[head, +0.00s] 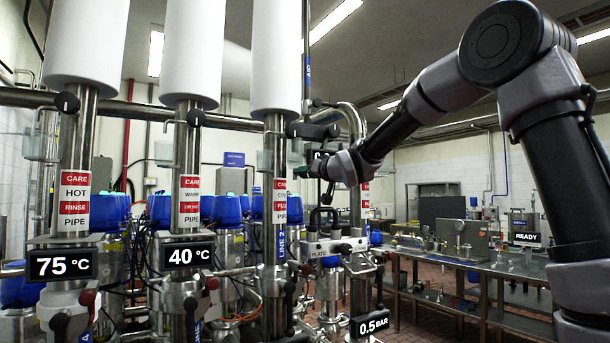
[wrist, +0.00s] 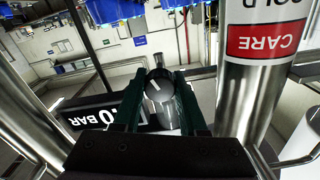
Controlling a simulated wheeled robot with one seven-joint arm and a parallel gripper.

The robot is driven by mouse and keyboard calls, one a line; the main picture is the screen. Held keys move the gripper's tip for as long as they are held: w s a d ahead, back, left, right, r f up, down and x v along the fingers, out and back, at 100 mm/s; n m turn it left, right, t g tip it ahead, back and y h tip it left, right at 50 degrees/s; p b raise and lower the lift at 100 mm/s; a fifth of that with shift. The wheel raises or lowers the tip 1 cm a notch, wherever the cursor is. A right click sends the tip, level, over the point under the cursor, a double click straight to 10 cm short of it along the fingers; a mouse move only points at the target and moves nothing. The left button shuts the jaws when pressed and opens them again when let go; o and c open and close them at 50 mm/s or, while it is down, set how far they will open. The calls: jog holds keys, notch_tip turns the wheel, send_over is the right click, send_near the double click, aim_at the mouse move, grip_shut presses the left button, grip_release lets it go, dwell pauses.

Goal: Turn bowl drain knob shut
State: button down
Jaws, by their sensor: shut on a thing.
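The pointer line is slightly tilted. No label naming the knob is readable. In the head view, my gripper (head: 324,171) is by the upper pipework right of the COLD pipe, and the knob is hidden behind it.
A black BAR display (wrist: 102,118) is beside the fingers. The COLD pipe (wrist: 250,85) stands close on the other side. In the head view are a 75 °C display (head: 60,264), a 40 °C display (head: 189,255), a 0.5 BAR display (head: 370,323) and a steel bench (head: 480,272).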

jog(key=shift+m, duration=2.2)
jog(key=shift+c, duration=2.2)
grip_release()
jog(key=v, duration=1.1)
jog(key=shift+w, duration=0.1)
